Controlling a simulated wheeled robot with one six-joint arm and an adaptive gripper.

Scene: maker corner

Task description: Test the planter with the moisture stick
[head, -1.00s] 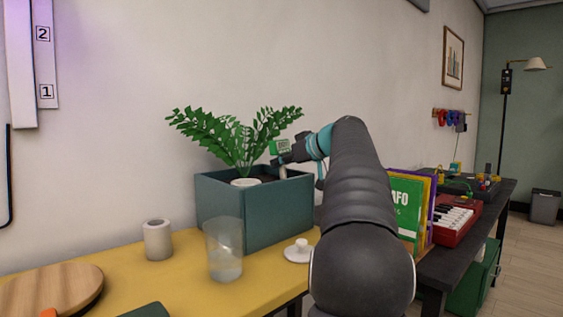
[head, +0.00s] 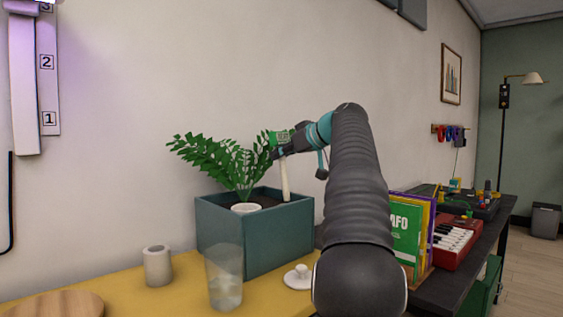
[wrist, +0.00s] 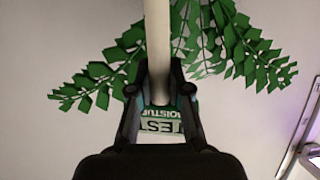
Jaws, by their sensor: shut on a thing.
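The moisture stick has a green labelled head (head: 281,137) and a pale shaft (head: 285,182). My gripper (head: 284,152) is shut on the stick just below its head, above the right part of the planter. The shaft hangs nearly upright over the soil; I cannot tell whether its tip touches it. The planter (head: 250,245) is a teal box with dark soil, a white pot (head: 245,208) and a leafy green plant (head: 235,165). In the wrist view the shaft (wrist: 158,40) runs between my fingers (wrist: 157,88), with the green label (wrist: 165,122) below.
Upright books (head: 407,235) and a red keyboard (head: 455,243) are to the right. A round board (head: 50,305) lies front left.

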